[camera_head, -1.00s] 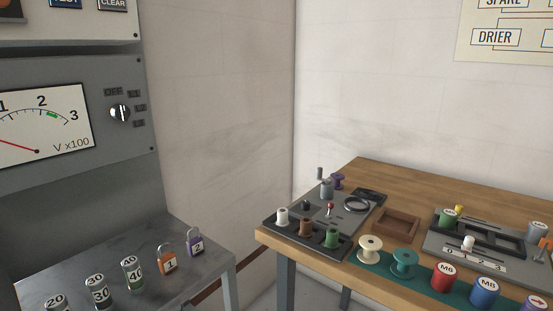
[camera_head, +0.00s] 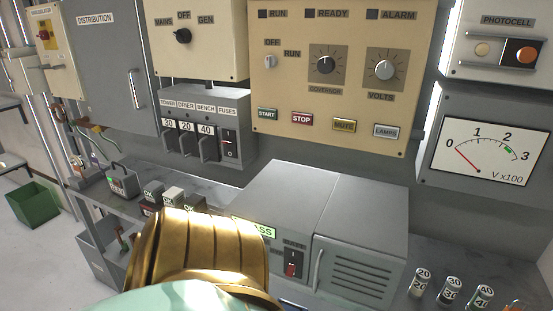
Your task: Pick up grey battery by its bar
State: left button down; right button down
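A small dark grey box (camera_head: 122,184) with a green light and a thin bar-like piece on top stands at the left part of the grey bench. It looks like the grey battery, but it is too small to be sure. Several small blocks marked OK (camera_head: 173,196) stand to its right. A brass and pale green part of my own body fills the bottom centre and hides part of the bench. Neither gripper shows in the head view.
A grey cabinet (camera_head: 359,258) with a vented door stands on the bench. Numbered fuses (camera_head: 451,291) stand to its right. Fuse holders (camera_head: 207,147) hang on the wall above. A green bin (camera_head: 33,203) is on the floor at left; open floor lies around it.

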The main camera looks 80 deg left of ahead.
aim_at(123, 181)
jog(key=u, duration=3.5)
jog(key=i+j, duration=0.15)
jog(key=i+j+z, duration=0.15)
jog(key=j, duration=0.25)
jog(key=i+j, duration=0.1)
jog(key=j, duration=0.15)
jog(key=i+z, duration=0.05)
